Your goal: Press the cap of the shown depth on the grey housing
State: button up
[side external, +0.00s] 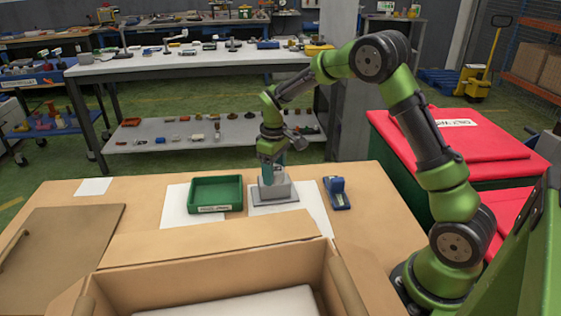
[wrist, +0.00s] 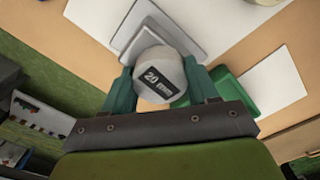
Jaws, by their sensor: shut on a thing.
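My gripper (wrist: 160,85) has its two teal fingers shut on a pale grey round cap (wrist: 175,58) with a dark label reading "20" and smaller marks. The grey housing (wrist: 148,28) lies just beyond the cap in the wrist view. In the side view my gripper (side external: 271,172) points down right at the top of the grey housing (side external: 278,192), which stands on a flat grey plate. The cap is not distinct there. I cannot tell whether the cap touches the housing or how it sits against it.
A green tray (side external: 215,207) with a label stands left of the housing; a blue device (side external: 337,194) stands to its right. White sheets lie under both tray and housing. An open cardboard box (side external: 205,262) fills the front.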

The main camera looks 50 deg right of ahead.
aim_at(276, 171)
jog(key=o, duration=1.1)
notch_tip(276, 171, up, 16)
jog(key=r, duration=0.1)
jog(key=s+a+m+t+y, duration=0.1)
jog(key=s+a+m+t, duration=0.2)
jog(key=s, duration=0.8)
jog(key=s+a+r+m+t+y, duration=0.1)
jog(key=s+a+m+t, duration=0.2)
jog(key=s+a, duration=0.5)
jog(key=s+t, duration=0.1)
jog(key=s, duration=0.2)
jog(key=shift+s, duration=0.4)
